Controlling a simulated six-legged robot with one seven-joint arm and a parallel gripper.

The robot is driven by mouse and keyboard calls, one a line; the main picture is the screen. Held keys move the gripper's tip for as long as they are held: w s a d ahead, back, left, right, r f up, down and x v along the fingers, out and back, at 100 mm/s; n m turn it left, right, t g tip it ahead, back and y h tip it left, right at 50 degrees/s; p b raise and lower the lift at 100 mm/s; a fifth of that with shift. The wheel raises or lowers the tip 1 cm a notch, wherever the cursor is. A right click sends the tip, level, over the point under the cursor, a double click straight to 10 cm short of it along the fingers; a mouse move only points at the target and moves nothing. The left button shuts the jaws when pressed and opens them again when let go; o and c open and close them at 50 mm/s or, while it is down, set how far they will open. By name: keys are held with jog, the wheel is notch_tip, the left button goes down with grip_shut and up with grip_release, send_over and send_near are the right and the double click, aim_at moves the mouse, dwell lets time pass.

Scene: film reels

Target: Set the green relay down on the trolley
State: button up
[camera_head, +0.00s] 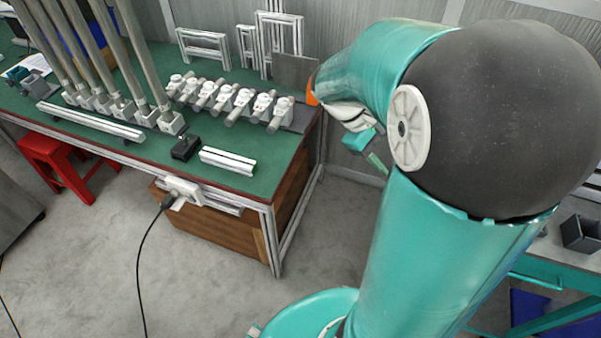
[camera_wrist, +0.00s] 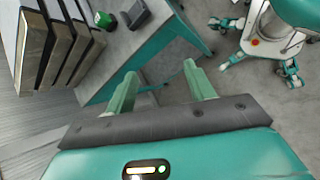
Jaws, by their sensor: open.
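A small bright green block (camera_wrist: 103,19), which looks like the green relay, sits on a grey top in the wrist view. That top, with a teal frame (camera_wrist: 160,42), looks like the trolley; part of it also shows at the right of the head view (camera_head: 545,262). I do not make out the green block in the head view. My gripper (camera_wrist: 160,70) is open, with nothing between its fingers, apart from the green block. In the head view my gripper (camera_head: 377,160) is partly hidden behind my arm, over the floor right of the workbench.
A dark box (camera_wrist: 136,14) stands beside the green block; a dark box (camera_head: 582,233) shows in the head view. Several tall panels (camera_wrist: 50,45) stand at the wrist view's left. The workbench (camera_head: 265,172) bears metal parts and rods. The floor (camera_head: 340,220) beside it is clear.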

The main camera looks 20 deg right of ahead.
jog(key=s+a+r+m+t+y, duration=0.1)
jog(key=a+r+t+y, duration=0.1)
jog(key=a, duration=0.5)
jog(key=s+a+r+m+t+y, duration=0.1)
jog(key=a+r+t+y, duration=0.1)
jog(key=a+t, duration=0.3)
jog(key=s+a+r+m+t+y, duration=0.1)
jog(key=a+r+t+y, duration=0.1)
jog(key=a, duration=0.8)
jog(key=shift+s+a+r+t+y, duration=0.2)
jog(key=shift+s+r+t+y, duration=0.1)
jog(key=shift+r+t, duration=0.45)
